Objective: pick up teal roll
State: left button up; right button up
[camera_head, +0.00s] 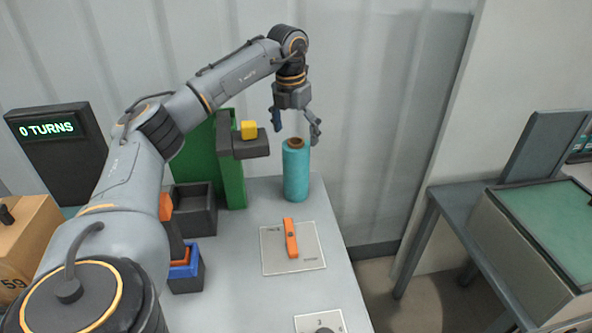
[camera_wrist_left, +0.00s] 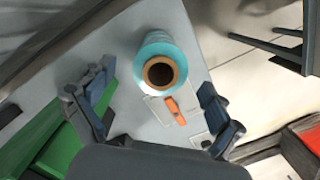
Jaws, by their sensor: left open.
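The teal roll (camera_head: 296,172) stands upright near the back right corner of the grey table, with a brown core at its top. It also shows from above in the left wrist view (camera_wrist_left: 160,50), beyond the fingertips. My left gripper (camera_head: 297,122) is open, pointing down above the roll, with its fingers apart and nothing between them. In the left wrist view its two fingers (camera_wrist_left: 158,105) spread to either side below the roll. The roll looks clear of the fingers. My right gripper is not in view.
A green upright stand (camera_head: 232,175) with a dark arm and a yellow block (camera_head: 249,130) is left of the roll. A plate with an orange lever (camera_head: 290,238) lies in front. A dark bin (camera_head: 194,212) is at left. The table's right edge is close to the roll.

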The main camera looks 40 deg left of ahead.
aim_at(295, 141)
pick_arm(q)
notch_tip(295, 141, down, 4)
jog(key=shift+s+d+r+p, duration=0.1)
jog(key=shift+p, duration=0.3)
jog(key=shift+f, duration=0.5)
jog(key=shift+r, duration=0.15)
jog(key=c, duration=1.9)
